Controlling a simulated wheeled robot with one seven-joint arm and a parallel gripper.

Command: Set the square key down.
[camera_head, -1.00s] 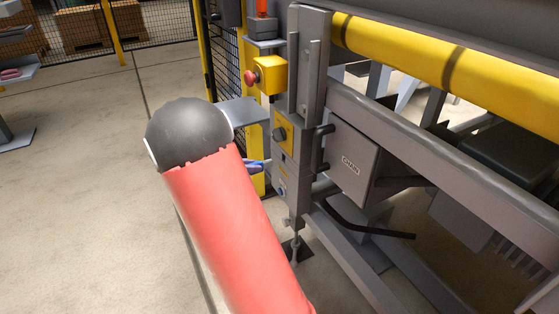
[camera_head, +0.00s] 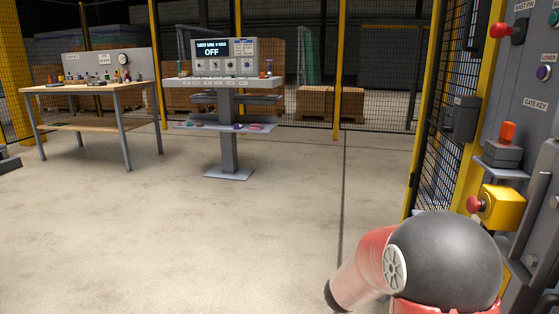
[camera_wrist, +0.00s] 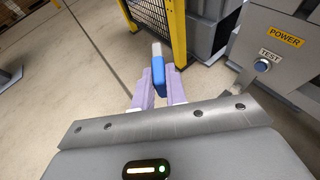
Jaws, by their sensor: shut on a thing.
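In the wrist view, my gripper (camera_wrist: 159,88) is shut on a blue-handled key (camera_wrist: 158,77) with a grey end, which I take to be the square key. The key points away from the camera, over open floor beside the yellow fence post. The pale purple fingers press on both sides of the handle, and its near part is hidden between them. The shape of the key's end is too small to tell. The gripper and key do not show in the head view, where only my arm shows at lower right.
A console (camera_head: 225,62) reading OFF stands on a pedestal, with small coloured items on its lower shelf (camera_head: 215,127). A workbench (camera_head: 85,87) is at left. At right are a yellow red-button box (camera_head: 502,207) and a GATE KEY panel (camera_head: 530,90). The middle floor is clear.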

